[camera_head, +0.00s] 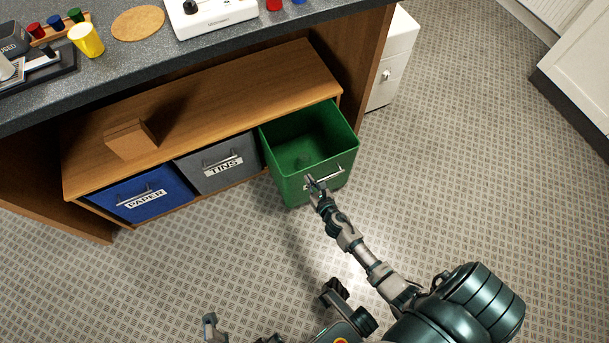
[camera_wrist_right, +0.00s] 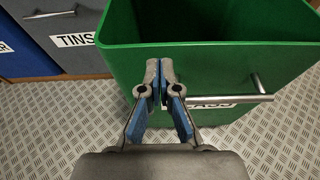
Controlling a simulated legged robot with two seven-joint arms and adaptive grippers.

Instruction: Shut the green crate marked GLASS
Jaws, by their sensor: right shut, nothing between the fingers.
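The green crate (camera_head: 292,133) marked GLASS is pulled out from the wooden shelf unit, its open top showing an inside that looks mostly empty. Its front with the metal handle and label also shows in the right wrist view (camera_wrist_right: 215,72). My right gripper (camera_head: 312,182) is shut and empty at the crate's front face, beside the left part of the handle. In the right wrist view the closed fingertips (camera_wrist_right: 160,65) lie against or just before the green front, left of the label; I cannot tell if they touch. They cover part of the label. A part of my left gripper may show at the bottom edge, unclear.
The grey TINS crate (camera_head: 216,172) and blue PAPER crate (camera_head: 158,205) sit pushed in to the left. A wooden block (camera_head: 130,140) lies on the shelf top. A dark counter (camera_head: 190,57) overhangs behind. A white cabinet (camera_head: 388,75) stands behind right. The floor right of the crate is clear.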

